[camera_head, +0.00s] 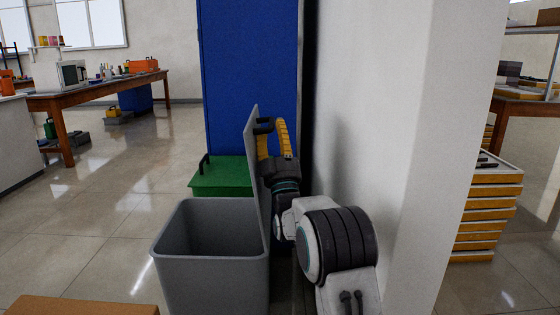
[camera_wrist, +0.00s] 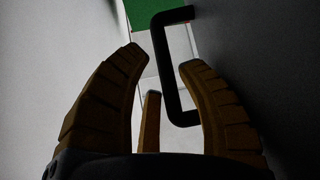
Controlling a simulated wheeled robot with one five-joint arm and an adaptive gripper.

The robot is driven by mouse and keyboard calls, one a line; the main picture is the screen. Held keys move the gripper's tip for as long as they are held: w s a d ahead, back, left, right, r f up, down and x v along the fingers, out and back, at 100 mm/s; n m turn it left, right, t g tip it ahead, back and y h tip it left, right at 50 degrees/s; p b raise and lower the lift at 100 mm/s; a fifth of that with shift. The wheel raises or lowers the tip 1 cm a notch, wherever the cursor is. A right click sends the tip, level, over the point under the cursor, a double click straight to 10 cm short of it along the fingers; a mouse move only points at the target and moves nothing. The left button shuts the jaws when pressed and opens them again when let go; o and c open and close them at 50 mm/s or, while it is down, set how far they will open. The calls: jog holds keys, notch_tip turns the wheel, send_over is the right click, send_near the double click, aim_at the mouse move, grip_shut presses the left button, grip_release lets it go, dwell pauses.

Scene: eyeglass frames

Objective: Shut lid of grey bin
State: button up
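The grey bin (camera_head: 210,270) stands on the floor at the lower middle of the head view, its top open and its inside showing empty. Its lid (camera_head: 252,170) stands upright along the bin's right side. A black handle (camera_head: 263,128) sticks out from the lid's right face near the top. My gripper (camera_head: 273,132) is right of the lid, at the handle. In the wrist view my gripper (camera_wrist: 165,60) has its yellow fingers spread, with the handle (camera_wrist: 166,70) between them. The lid's face (camera_wrist: 260,70) fills the right side there. I cannot tell whether a finger touches the handle.
A white pillar (camera_head: 375,110) stands close to the right of my arm. A green box (camera_head: 222,178) and a tall blue cabinet (camera_head: 248,80) are behind the bin. An orange-brown object (camera_head: 80,306) lies at the front left. The floor to the left is open.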

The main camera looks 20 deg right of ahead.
jog(key=v, duration=0.9)
jog(key=shift+s+f, duration=0.2)
jog(key=shift+s, duration=0.1)
jog(key=shift+a, duration=0.1)
